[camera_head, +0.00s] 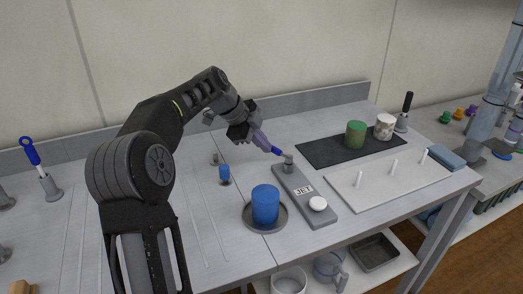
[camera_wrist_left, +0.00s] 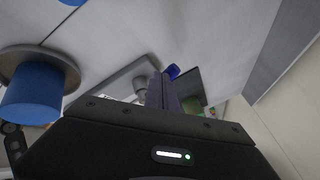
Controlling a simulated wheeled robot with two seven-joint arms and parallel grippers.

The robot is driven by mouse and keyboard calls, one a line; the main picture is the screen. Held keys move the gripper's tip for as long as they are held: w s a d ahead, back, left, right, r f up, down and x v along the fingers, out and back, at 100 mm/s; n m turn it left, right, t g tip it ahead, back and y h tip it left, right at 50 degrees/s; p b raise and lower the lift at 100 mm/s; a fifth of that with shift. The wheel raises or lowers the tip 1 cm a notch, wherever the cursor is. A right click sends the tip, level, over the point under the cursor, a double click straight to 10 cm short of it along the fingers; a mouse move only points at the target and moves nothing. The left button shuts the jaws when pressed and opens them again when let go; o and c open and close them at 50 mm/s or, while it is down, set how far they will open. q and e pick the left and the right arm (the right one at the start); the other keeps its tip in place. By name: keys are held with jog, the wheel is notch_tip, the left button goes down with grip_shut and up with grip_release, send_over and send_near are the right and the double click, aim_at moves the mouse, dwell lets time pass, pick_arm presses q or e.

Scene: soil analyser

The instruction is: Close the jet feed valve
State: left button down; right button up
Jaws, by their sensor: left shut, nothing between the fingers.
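The grey jet panel (camera_head: 316,211), labelled JET, lies on the table. It carries a round white knob (camera_head: 318,203) at its near end and a grey valve post (camera_head: 288,168) at its far end. A blue valve handle (camera_head: 277,151) sticks out from the post toward the upper left. My left gripper (camera_head: 265,144) is shut and empty, its purple fingertips right beside the blue handle's outer end; I cannot tell whether they touch. In the left wrist view the blue handle (camera_wrist_left: 172,71) shows just past the fingers. My right gripper is not in view.
A blue cylinder (camera_head: 265,202) on a grey round dish stands left of the panel. A small blue-topped piece (camera_head: 224,172) stands behind it. A dark mat (camera_head: 330,151) with green and white jars and a white peg board (camera_head: 380,187) lie to the right.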

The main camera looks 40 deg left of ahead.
pick_arm(q)
jog(key=shift+w+a, duration=0.1)
jog(key=shift+w, duration=1.25)
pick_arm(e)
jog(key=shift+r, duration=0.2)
